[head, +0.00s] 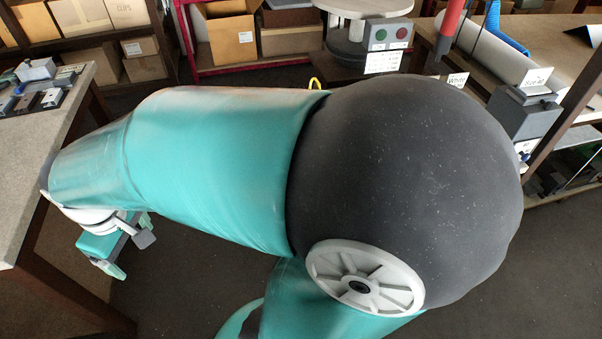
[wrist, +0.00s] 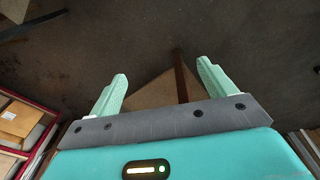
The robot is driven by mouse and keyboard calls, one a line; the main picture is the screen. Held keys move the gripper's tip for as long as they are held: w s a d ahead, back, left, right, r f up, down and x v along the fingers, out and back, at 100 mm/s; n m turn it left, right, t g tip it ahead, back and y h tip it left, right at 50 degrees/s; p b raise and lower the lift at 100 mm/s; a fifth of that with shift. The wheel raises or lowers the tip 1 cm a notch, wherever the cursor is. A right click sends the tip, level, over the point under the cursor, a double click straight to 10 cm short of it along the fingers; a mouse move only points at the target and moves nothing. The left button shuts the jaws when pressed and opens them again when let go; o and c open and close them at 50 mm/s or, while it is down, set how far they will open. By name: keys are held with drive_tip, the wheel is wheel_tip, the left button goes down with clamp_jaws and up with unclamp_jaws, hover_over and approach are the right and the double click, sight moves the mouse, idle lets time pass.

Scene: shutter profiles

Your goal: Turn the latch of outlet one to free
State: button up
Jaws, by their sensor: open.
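My gripper (head: 131,256) hangs at the left of the head view, beside the left table's edge and below its top. Its two pale green fingers are apart with nothing between them. In the wrist view the open fingers (wrist: 162,75) point towards dark floor. I cannot make out outlet one or its latch in either view. My large arm covers the middle of the head view and hides what lies behind it.
The left table (head: 60,125) bears small metal fixtures (head: 38,72). Boxes (head: 232,40) fill shelves at the back. A control box (head: 388,35) with green and red buttons stands at the back. A grey device (head: 528,112) stands at right. Dark floor (head: 180,290) is clear below.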

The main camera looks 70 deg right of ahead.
drive_tip(key=s+d+f+n+g+h, duration=0.3)
drive_tip(key=d+f+g, duration=0.5)
drive_tip(key=d+f, duration=0.75)
drive_tip(key=s+d+n+g+h, duration=0.1)
drive_tip(key=s+d+g+h, duration=0.25)
drive_tip(key=d, duration=0.45)
drive_tip(key=s+d+n+g+h, duration=0.1)
drive_tip(key=s+d+g+h, duration=0.1)
drive_tip(key=s+d+g, duration=0.45)
drive_tip(key=s+d+t, duration=0.1)
drive_tip(key=s+d, duration=0.7)
drive_tip(key=s, duration=0.1)
drive_tip(key=shift+d, duration=0.25)
drive_tip(key=shift+s+r, duration=0.1)
drive_tip(key=c, duration=1)
